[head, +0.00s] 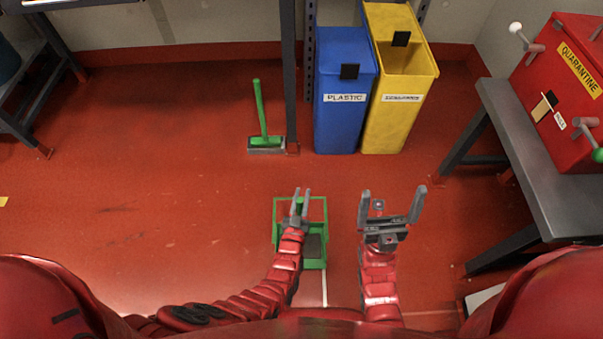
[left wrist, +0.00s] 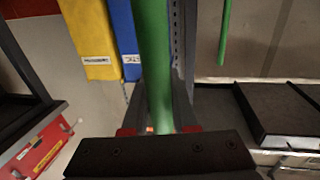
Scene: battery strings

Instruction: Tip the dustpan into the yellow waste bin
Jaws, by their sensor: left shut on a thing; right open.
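The green dustpan (head: 276,228) is in front of me in the head view, partly hidden by my left arm; whether anything lies in it I cannot tell. My left gripper (head: 300,193) is shut on its green handle, which fills the middle of the left wrist view (left wrist: 152,60). The yellow waste bin (head: 401,122) stands at the back, open at the top, with a label on its front; it also shows in the left wrist view (left wrist: 92,38). My right gripper (head: 392,207) is open and empty, to the right of the dustpan.
A blue bin labelled PLASTIC (head: 341,125) touches or nearly touches the yellow bin's left side. A green-handled broom (head: 260,110) stands near a grey post (head: 290,80). A grey table (head: 530,130) with a red quarantine box (head: 555,95) is at right. Red floor before the bins is clear.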

